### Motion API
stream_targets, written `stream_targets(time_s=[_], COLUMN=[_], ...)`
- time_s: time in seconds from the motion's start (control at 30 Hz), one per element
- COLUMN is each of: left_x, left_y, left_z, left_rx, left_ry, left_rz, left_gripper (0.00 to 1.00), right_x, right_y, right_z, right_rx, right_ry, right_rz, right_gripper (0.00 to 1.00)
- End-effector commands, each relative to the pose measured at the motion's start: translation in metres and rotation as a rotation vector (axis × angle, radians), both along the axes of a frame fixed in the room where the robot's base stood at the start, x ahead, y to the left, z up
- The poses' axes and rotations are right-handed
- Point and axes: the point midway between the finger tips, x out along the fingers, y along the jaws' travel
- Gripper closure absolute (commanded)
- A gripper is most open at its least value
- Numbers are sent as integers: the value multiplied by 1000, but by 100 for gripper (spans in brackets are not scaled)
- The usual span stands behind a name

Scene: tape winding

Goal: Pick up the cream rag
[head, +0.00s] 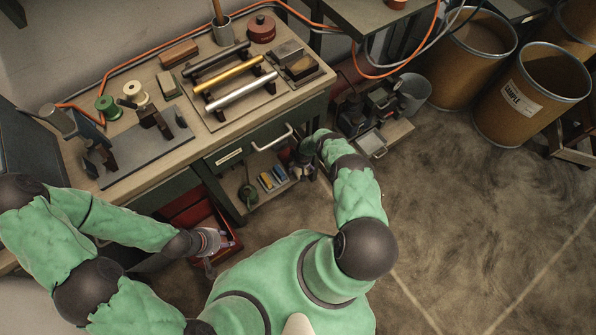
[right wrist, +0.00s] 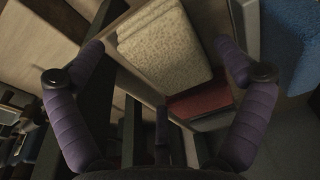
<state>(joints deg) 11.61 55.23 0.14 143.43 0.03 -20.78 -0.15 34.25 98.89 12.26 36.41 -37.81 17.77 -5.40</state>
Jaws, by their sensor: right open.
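The cream rag (right wrist: 165,45) shows in the right wrist view as a folded, speckled cloth near the top middle. My right gripper (right wrist: 160,58) is open, with one purple finger to either side of the rag in the picture; no contact shows. In the head view my right gripper (head: 303,158) is low at the front of the workbench, by the lower shelf, partly hidden by my arm. I cannot make out the rag in the head view. My left gripper (head: 214,243) is low by a red drawer or bin, too small to tell if it is open.
A red folded thing (right wrist: 200,101) lies beside the rag, and a blue cloth-like thing (right wrist: 290,42) is at the right. The workbench (head: 215,140) and its drawer handle (head: 272,139) stand above the shelf. Open floor (head: 455,220) lies to the right.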

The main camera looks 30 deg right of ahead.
Motion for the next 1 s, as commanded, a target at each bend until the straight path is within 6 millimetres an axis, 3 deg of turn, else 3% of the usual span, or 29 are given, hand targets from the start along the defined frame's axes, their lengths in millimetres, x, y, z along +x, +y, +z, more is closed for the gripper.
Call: stream_targets(time_s=[0.37,0.5,0.53,0.67,0.7,1.0], left_x=[0,0,0,0,0,0], left_y=[0,0,0,0,0,0], left_z=[-3,-4,-4,-4,-4,-1], left_rx=[0,0,0,0,0,0], left_ry=[0,0,0,0,0,0], left_rz=[0,0,0,0,0,0], left_gripper=[60,60,60,60,60,60], right_x=[1,1,1,1,1,0], right_y=[0,0,0,0,0,0], right_z=[-4,-4,-4,-5,-5,-1], right_rx=[0,0,0,0,0,1], right_ry=[-1,-1,0,0,0,1], right_rz=[0,0,0,0,0,0], right_gripper=[3,42,45,46,50,51])
